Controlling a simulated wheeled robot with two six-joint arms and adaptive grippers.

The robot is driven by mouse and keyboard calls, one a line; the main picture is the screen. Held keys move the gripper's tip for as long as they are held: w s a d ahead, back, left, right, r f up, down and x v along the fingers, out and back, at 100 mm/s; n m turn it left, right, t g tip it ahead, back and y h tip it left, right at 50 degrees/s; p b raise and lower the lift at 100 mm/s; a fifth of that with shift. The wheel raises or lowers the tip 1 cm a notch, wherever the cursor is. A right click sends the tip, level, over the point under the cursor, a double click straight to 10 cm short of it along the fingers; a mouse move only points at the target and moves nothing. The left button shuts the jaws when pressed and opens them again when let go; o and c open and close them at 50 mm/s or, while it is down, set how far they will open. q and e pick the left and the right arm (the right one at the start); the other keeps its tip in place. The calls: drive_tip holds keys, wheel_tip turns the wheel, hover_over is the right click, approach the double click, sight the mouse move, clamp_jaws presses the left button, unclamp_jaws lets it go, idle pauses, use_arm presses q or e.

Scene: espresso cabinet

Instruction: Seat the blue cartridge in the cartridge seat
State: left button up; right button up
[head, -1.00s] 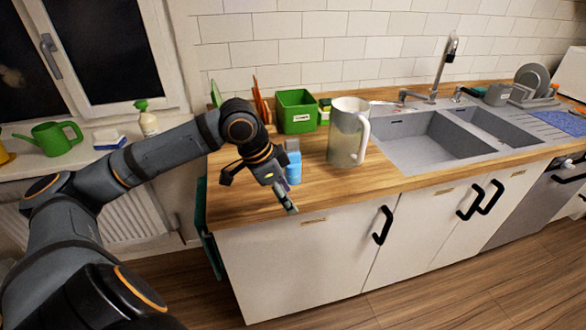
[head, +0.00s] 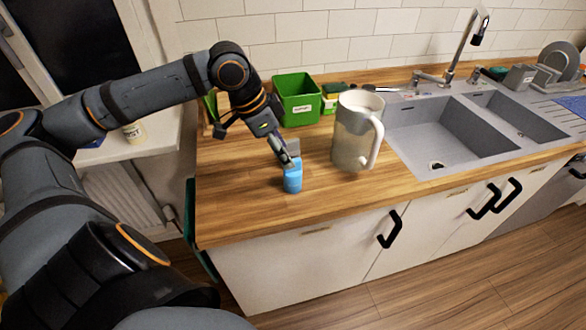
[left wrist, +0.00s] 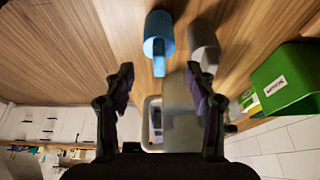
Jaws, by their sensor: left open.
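The blue cartridge (head: 292,180) stands upright near the front left of the wooden counter. In the left wrist view, the blue cartridge (left wrist: 160,28) shows ahead of the fingers, roughly in line with the gap between them. My left gripper (head: 284,153) is open, its fingers just above and partly over the cartridge in the head view. In the left wrist view, my left gripper (left wrist: 160,78) has its two fingers spread with nothing between them. A grey object (left wrist: 204,42) stands close beside the cartridge. I cannot make out the cartridge seat. My right gripper is not in view.
The sink (head: 445,135) lies right. The front left counter (head: 240,200) is clear.

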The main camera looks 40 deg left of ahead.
sight(293, 170)
use_arm(q)
drive_tip(key=shift+w+f+p, duration=0.35)
drive_tip(key=shift+f+p, duration=0.3)
drive_tip(key=shift+p, duration=0.4)
drive_tip(key=shift+f, duration=0.1)
drive_tip(key=shift+s+d, duration=0.1)
drive_tip(key=shift+d, duration=0.05)
drive_tip(key=shift+d+f, duration=0.1)
drive_tip(key=shift+f, duration=0.1)
drive_tip(key=shift+w+d+f, duration=0.2)
drive_tip(key=shift+w+f, duration=0.05)
drive_tip(key=shift+f, duration=0.35)
drive_tip(key=shift+x, duration=1.05)
drive_tip(key=shift+w+d+f, duration=0.1)
drive_tip(key=shift+f, duration=0.65)
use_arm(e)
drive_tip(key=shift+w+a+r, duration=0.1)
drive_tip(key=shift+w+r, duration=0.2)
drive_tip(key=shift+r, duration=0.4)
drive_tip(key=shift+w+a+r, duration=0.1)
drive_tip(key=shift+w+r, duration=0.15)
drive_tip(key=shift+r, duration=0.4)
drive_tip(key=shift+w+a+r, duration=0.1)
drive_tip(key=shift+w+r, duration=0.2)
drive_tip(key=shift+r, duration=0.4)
use_arm(q)
drive_tip(key=c, duration=1.1)
